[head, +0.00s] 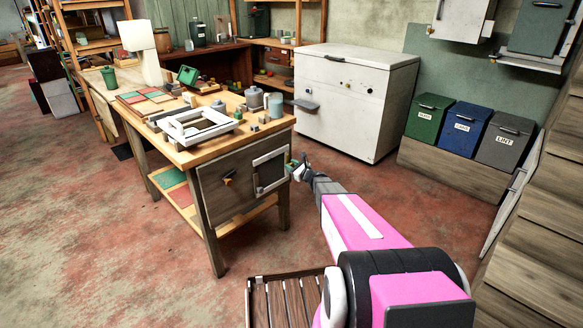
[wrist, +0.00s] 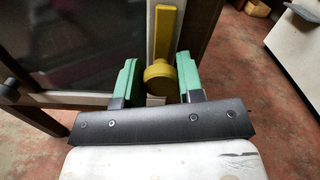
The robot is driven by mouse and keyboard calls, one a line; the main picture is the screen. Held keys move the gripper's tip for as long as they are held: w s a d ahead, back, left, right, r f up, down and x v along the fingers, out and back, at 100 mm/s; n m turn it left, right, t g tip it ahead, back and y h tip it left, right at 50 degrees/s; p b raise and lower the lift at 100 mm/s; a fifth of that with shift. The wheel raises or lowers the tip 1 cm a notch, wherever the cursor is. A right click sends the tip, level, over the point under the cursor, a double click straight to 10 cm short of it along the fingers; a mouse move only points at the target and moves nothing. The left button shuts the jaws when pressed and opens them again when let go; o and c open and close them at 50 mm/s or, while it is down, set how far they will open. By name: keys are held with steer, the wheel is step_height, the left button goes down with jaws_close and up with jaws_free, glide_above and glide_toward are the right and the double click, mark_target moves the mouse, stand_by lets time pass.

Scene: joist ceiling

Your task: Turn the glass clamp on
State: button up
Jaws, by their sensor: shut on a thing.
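In the head view, my gripper (head: 293,165) is at the right edge of the light-framed panel (head: 258,181) on the workbench's end. The clamp is mostly hidden there by my gripper.
The wooden workbench (head: 219,157) carries a white frame (head: 201,126), cans and small blocks. An orange knob (head: 228,181) is on its end panel. A white chest (head: 350,112) and several bins (head: 428,118) stand behind. The red floor left of the bench is clear.

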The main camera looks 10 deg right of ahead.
steer(key=shift+n, duration=0.3)
steer(key=n, duration=0.3)
steer(key=shift+a+n, duration=0.1)
steer(key=shift+n, duration=0.2)
steer(key=n, duration=0.4)
steer(key=shift+s+f+n, duration=0.1)
steer(key=shift+f+n, duration=0.05)
steer(key=shift+n, duration=0.15)
steer(key=n, duration=0.4)
steer(key=shift+f+n, duration=0.15)
steer(key=shift+n, duration=2.35)
steer(key=o, duration=0.9)
